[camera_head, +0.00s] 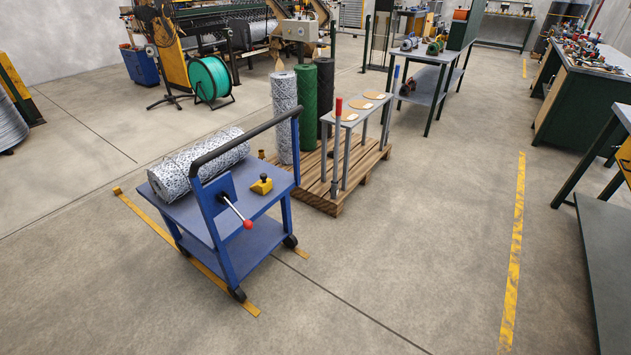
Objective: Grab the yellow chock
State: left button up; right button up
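The yellow chock (262,186) sits on the top deck of the blue cart (215,212), near the deck's right side. It is a small yellow block with a dark knob on top. A roll of grey wire mesh (198,162) lies on the same deck behind and left of the chock. The cart's dark push handle rises at the near side, and a lever with a red ball (248,225) sticks out below the chock. Neither of my grippers is in view.
A wooden pallet (335,192) behind the cart holds upright mesh rolls (284,115) and a grey rack with a red-topped post. Workbenches (590,90) stand at the right. The concrete floor in front and right of the cart is clear, with a yellow line (514,255).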

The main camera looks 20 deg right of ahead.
aim_at(263, 187)
jog(key=i+l+u, duration=0.2)
jog(key=u, duration=0.2)
jog(key=i+l+u, duration=0.15)
jog(key=l+u, duration=0.3)
